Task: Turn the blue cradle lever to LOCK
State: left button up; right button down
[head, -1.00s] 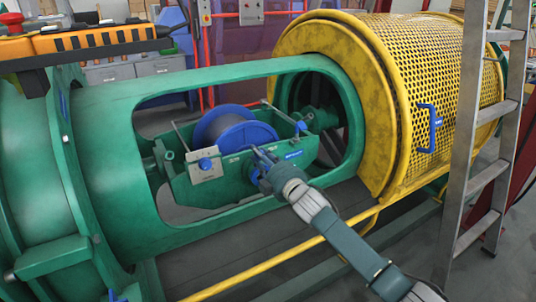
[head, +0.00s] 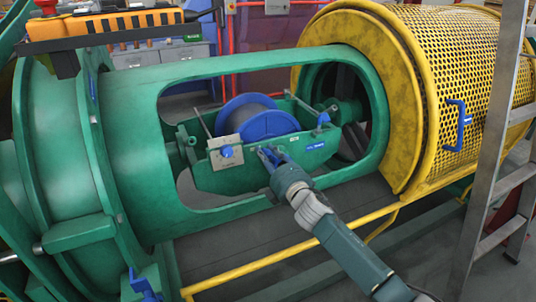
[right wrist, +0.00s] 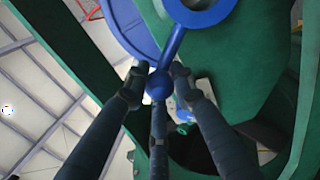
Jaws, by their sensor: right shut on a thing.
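The green cradle (head: 215,182) sits inside the wide opening of the green tube and carries a blue spool (head: 268,125). My right gripper (head: 268,156) is at the cradle's near side wall. In the right wrist view the blue cradle lever (right wrist: 175,46) runs from a blue ring down to a round knob. My right gripper also shows there (right wrist: 158,82), its fingers closed around that knob. In the head view the gripper hides most of the lever. The lock marking cannot be read. My left gripper is not in view.
A pale plate with a blue knob (head: 226,152) is on the cradle, left of my gripper. The tube's green frame surrounds the opening. A yellow perforated guard (head: 455,95) and a ladder (head: 498,150) stand at right. A yellow rail (head: 290,250) runs in front.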

jog(key=shift+d+f, duration=0.15)
jog(key=shift+d, duration=0.05)
jog(key=c, duration=1.5)
grip_release()
jog(key=shift+o, duration=0.2)
jog(key=v, duration=1.2)
